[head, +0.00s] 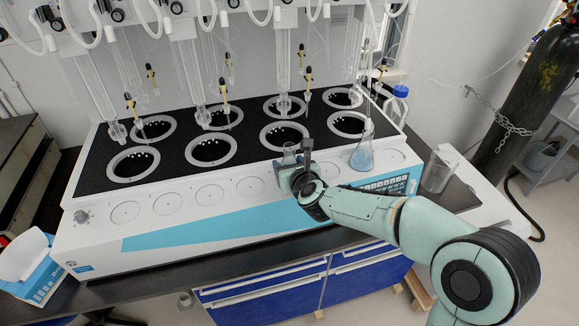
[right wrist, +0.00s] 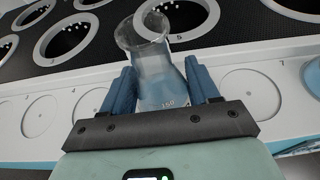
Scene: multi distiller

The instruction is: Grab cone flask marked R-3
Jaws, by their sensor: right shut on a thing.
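A clear cone flask (head: 289,152) is at the front edge of the distiller, in my right gripper (head: 298,162). In the right wrist view the flask (right wrist: 158,75) stands between the two blue fingers of the right gripper (right wrist: 161,76), which are shut on its body. It holds some pale liquid, its mouth points away from the palm, and a "150" mark shows; I cannot read an R-3 label. A second cone flask (head: 362,157) with pale blue liquid stands to the right on the distiller. My left gripper is not in view.
The distiller (head: 160,225) has two rows of round heating wells and a row of flat circles along its front. Glass tubes (head: 190,72) hang above the wells. A beaker (head: 437,172) and a blue-capped bottle (head: 397,105) stand at the right. A chained gas cylinder (head: 538,95) is further right.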

